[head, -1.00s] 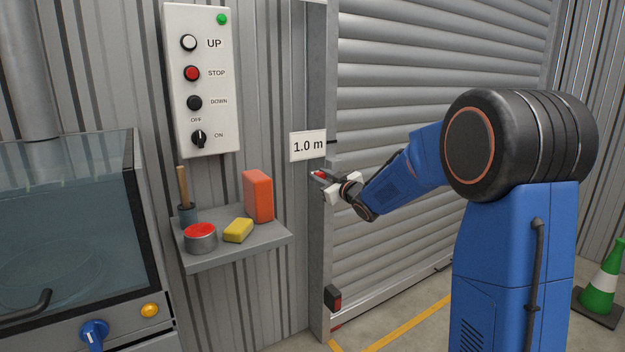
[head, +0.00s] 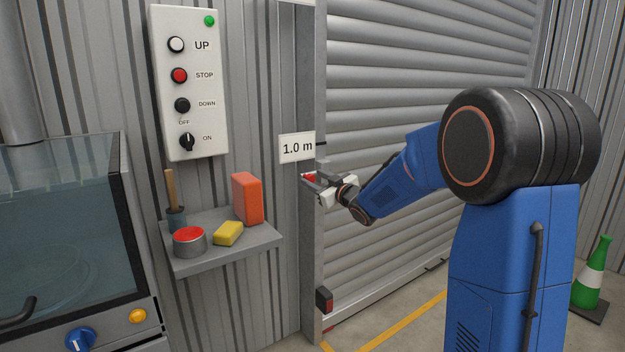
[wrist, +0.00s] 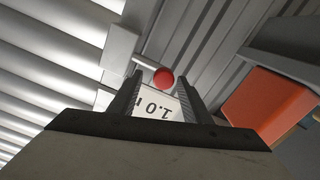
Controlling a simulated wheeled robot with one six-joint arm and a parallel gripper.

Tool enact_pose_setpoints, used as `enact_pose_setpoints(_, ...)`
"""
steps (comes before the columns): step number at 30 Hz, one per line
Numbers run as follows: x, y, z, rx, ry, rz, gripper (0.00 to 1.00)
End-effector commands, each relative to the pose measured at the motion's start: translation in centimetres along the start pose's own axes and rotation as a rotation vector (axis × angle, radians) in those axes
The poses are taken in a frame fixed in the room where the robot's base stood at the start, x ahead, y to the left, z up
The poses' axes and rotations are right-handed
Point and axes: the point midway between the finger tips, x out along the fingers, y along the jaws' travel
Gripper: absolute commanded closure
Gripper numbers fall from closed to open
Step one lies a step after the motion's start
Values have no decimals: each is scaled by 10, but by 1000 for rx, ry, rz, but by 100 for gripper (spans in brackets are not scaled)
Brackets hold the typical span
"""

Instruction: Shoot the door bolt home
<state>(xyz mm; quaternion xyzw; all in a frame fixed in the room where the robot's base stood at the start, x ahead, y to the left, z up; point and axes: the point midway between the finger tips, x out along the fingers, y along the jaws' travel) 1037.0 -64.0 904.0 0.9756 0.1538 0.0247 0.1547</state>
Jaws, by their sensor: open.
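The bolt's red knob (wrist: 163,78) sits on a short pale rod that comes from a grey block (wrist: 118,50) in the wrist view. In the head view, the red knob (head: 309,177) shows small at the grey door post, below the 1.0 m sign. My gripper (head: 314,176) is open at the post, its fingers around the red spot. In the wrist view, my gripper (wrist: 160,80) has one finger on each side of the knob, with gaps. Whether the knob lies fully between the fingertips in depth I cannot tell. The bolt's far end is hidden.
The ribbed shutter door (head: 410,110) is right of the post. Left are a control panel (head: 190,100) and a shelf (head: 225,245) with an orange block (head: 246,198), yellow sponge (head: 228,233) and red-topped tin (head: 190,242).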

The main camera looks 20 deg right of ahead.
Motion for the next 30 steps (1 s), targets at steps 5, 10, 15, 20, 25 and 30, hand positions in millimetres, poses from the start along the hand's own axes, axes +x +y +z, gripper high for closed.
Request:
enact_pose_setpoints(5, -37, 1, 0, 0, 0, 2, 56)
enact_pose_setpoints(10, -71, 1, 0, -1, -1, 3, 56)
enact_pose_setpoints(15, -104, 2, 0, 0, -1, 4, 56)
enact_pose_setpoints(20, -130, 2, 0, 0, 0, 3, 56)
enact_pose_setpoints(25, -146, 2, 0, 0, -1, 3, 56)
enact_pose_setpoints(30, -151, 1, 1, 0, -1, 1, 56)
